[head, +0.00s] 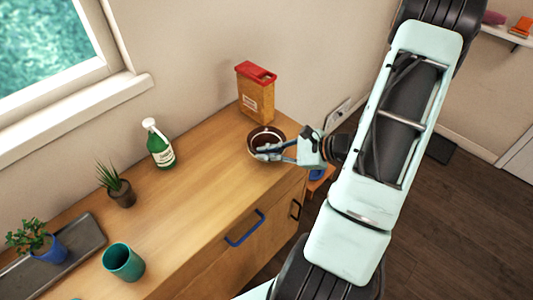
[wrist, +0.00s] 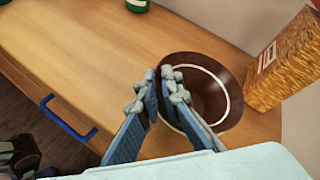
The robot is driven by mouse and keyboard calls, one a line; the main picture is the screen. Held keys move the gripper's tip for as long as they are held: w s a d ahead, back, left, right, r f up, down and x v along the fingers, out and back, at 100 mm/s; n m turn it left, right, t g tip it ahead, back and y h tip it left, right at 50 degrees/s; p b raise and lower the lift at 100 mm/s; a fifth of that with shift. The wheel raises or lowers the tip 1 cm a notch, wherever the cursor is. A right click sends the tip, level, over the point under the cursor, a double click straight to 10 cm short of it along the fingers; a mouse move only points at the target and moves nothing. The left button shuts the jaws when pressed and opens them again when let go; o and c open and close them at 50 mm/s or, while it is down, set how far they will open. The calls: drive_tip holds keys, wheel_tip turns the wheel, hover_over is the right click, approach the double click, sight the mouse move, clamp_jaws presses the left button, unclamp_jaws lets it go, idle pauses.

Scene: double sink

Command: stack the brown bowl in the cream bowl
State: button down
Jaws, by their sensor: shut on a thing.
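The brown bowl (wrist: 210,96) fills the right middle of the wrist view, dark brown with a pale ring inside. It also shows in the head view (head: 265,138) near the far right end of the wooden counter. My gripper (wrist: 161,75) is shut on the left part of its rim, one finger on either side of the wall. In the head view my gripper (head: 262,153) reaches the bowl from the right. I cannot make out a separate cream bowl; only pale edging shows around the brown. Whether the bowl is lifted or resting is unclear.
An orange box with a red lid (head: 256,92) stands close behind the bowl. A green spray bottle (head: 160,145), a potted plant (head: 118,187), a teal cup (head: 123,262) and a dark tray (head: 85,242) stand further left. The counter between bowl and bottle is clear.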

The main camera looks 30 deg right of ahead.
drive_tip(key=shift+s+f, duration=0.1)
drive_tip(key=shift+f, duration=0.4)
drive_tip(key=c, duration=2.1)
unclamp_jaws()
drive_tip(key=shift+d, duration=0.1)
drive_tip(key=b+v, duration=0.1)
drive_tip(key=v, duration=1.1)
drive_tip(key=shift+r, duration=0.1)
